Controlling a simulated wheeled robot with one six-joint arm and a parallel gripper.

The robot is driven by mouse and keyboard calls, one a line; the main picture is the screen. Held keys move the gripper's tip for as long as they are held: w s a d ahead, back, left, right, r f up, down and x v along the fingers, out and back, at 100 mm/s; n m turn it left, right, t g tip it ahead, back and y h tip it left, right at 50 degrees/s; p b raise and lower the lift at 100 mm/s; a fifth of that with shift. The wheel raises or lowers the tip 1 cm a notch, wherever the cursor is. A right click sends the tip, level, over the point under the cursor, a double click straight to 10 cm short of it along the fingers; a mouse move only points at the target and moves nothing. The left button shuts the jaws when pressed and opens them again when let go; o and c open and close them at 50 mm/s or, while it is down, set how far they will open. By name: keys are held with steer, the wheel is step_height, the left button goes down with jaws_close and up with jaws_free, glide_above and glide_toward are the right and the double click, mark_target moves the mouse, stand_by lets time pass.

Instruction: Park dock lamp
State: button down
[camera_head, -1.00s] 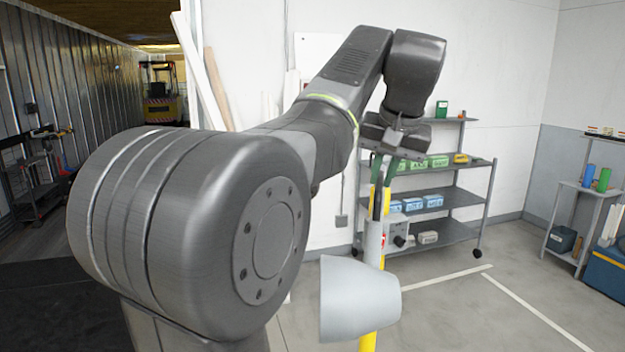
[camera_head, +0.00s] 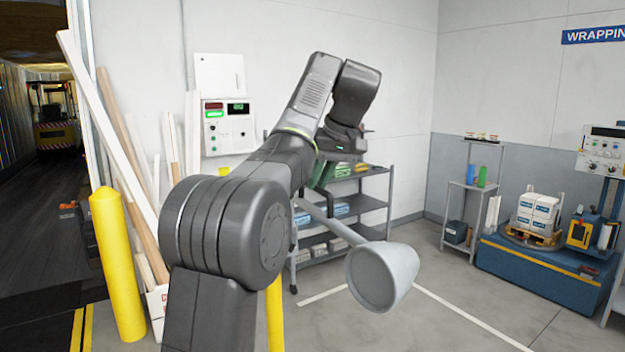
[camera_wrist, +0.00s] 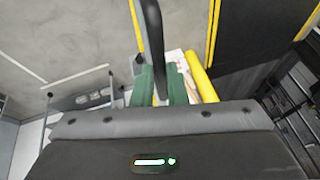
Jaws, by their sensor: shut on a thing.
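The dock lamp has a pale grey cone-shaped head (camera_head: 382,277), low in the middle right of the head view, its round face turned towards me and to the left. A straight grey lamp arm (camera_head: 335,228) runs from it up and left, its upper end hidden behind my arm. My gripper (camera_head: 324,176) is above the lamp arm. In the wrist view my gripper (camera_wrist: 161,86) has its green fingers shut around a dark bar (camera_wrist: 153,35). Where the bar joins the lamp cannot be seen.
A yellow bollard (camera_head: 118,265) stands at left by the trailer opening, near leaning boards (camera_head: 110,130). A yellow post (camera_head: 275,315) shows below my arm. A grey shelf (camera_head: 365,205) stands behind the lamp. A blue wrapping machine (camera_head: 545,272) is at right. Floor in front of it is clear.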

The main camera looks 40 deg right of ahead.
stand_by(0.4)
steer(key=c, duration=1.5)
jaws_free()
steer(key=shift+o, duration=0.2)
